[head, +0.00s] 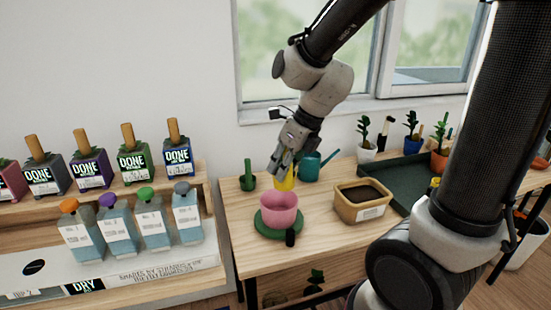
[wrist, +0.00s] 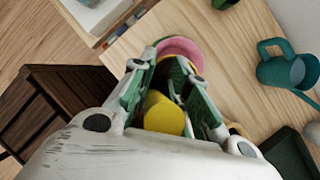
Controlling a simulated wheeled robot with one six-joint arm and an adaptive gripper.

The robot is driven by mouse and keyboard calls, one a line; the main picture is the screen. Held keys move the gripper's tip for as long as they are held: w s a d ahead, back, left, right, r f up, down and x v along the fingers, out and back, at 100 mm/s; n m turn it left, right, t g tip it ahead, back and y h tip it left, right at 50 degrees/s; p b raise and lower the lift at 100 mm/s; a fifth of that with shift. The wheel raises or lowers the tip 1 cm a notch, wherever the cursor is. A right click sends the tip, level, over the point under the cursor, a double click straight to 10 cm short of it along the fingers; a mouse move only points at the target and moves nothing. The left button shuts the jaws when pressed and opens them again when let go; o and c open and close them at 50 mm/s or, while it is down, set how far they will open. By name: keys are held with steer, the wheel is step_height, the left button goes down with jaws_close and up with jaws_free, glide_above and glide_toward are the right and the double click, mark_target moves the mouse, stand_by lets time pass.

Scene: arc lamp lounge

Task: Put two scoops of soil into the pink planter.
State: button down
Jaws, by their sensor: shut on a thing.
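The pink planter (head: 280,214) stands upright on a green saucer (head: 262,228) on the wooden table; part of it also shows beyond my fingers in the wrist view (wrist: 182,46). My gripper (head: 285,166) points down just above and behind the planter. It is shut on a yellow tool (head: 284,183), whose thick yellow end shows between my fingers in the wrist view (wrist: 163,115). I take this for the scoop; its bowl is mostly hidden, so I cannot tell whether it holds soil. A tan box (head: 357,216) with dark soil (head: 367,194) stands right of the planter.
A teal watering can (head: 309,168) and a green cactus-shaped thing (head: 248,178) stand behind. A dark green tray (head: 400,170) with potted plants lies right. Bottles on a shelf (head: 105,270) stand left.

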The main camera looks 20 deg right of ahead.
mark_target(278, 187)
steer(key=shift+a+f, duration=0.15)
steer(key=shift+a, duration=0.2)
steer(key=shift+f, duration=2.5)
steer(key=shift+w+r+m+g, duration=0.15)
steer(key=shift+w+r+g, duration=0.1)
steer(key=shift+g, duration=0.35)
steer(key=shift+w+r+m+g, duration=0.15)
steer(key=shift+w+g, duration=0.1)
steer(key=shift+g, duration=0.35)
steer(key=g, duration=0.1)
steer(key=w+g, duration=0.1)
steer(key=g, duration=0.2)
steer(key=shift+w+r+m, duration=0.1)
steer(key=shift+w+m, duration=0.15)
steer(key=shift+m, duration=0.05)
steer(key=shift+w+d+f+m+g+y, duration=0.2)
steer(key=shift+w+g, duration=0.3)
steer(key=shift+g, duration=0.65)
steer(key=shift+w+a+f+m+g+y, duration=0.2)
steer(key=shift+w+g, duration=0.25)
steer(key=shift+g, duration=0.75)
steer(key=shift+w+d+f+m+g+y, duration=0.1)
steer(key=shift+w+d+f+m+g, duration=0.3)
steer(key=shift+g, duration=0.75)
steer(key=shift+w+a+r, duration=0.1)
steer(key=shift+a+r, duration=0.05)
steer(key=shift+a, duration=0.05)
